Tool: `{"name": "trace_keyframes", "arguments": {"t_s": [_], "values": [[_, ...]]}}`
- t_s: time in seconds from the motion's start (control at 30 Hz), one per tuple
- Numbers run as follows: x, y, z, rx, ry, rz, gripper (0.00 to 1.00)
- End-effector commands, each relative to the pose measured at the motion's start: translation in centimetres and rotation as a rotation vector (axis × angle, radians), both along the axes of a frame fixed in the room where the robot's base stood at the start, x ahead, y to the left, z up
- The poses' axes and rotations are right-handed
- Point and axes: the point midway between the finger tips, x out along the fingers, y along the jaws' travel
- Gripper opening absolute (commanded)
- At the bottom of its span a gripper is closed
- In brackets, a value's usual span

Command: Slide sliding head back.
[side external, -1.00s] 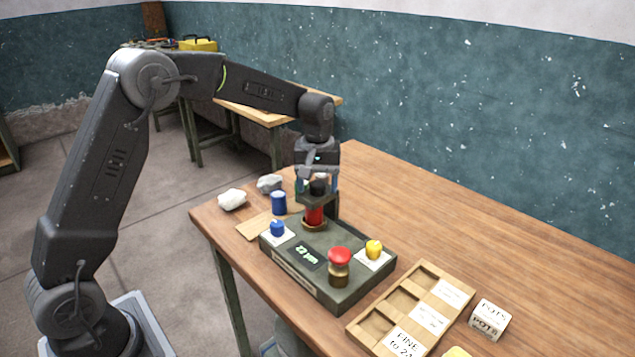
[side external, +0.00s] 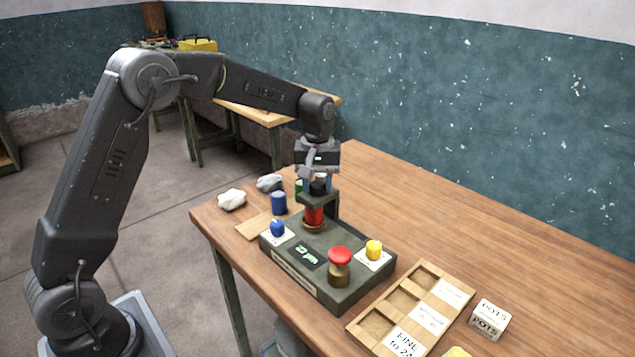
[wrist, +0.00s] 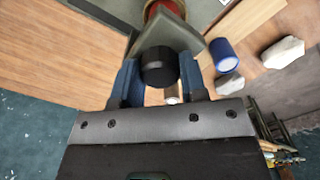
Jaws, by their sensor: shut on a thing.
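The sliding head (side external: 318,201) is a grey-green block on the column at the back of the dark green gauge box (side external: 335,290). A black knob (side external: 318,188) stands on top of it. A red pot (side external: 314,217) stands under the head. My gripper (side external: 317,182) is over the head from above. In the wrist view my gripper's blue fingers (wrist: 158,82) are on both sides of the black knob (wrist: 159,64), shut on it. The head (wrist: 170,32) lies just beyond the knob. The fingertip contact is partly hidden in both views.
On the box are a blue knob (side external: 277,228), a yellow knob (side external: 374,249) and a red-topped piece (side external: 339,262). A blue cylinder (side external: 279,203) and pale stones (side external: 232,199) lie at the left. A wooden tray (side external: 412,310) and POTS block (side external: 490,319) stand right; the table behind is clear.

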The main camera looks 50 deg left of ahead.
Motion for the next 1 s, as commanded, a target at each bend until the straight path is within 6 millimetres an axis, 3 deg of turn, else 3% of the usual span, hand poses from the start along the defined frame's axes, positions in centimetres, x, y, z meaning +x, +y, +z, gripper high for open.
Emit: {"name": "trace_keyframes", "arguments": {"t_s": [0.43, 0.8, 0.83, 1.0], "values": [[0.1, -8.3, 0.1, -0.001, -0.004, -0.003, 0.00], [0.1, -9.2, 0.1, -0.004, -0.006, 0.000, 0.00], [0.1, -9.2, 0.1, -0.005, -0.005, 0.000, 0.40], [0.1, -9.1, 0.1, -0.004, -0.004, 0.000, 0.56]]}}
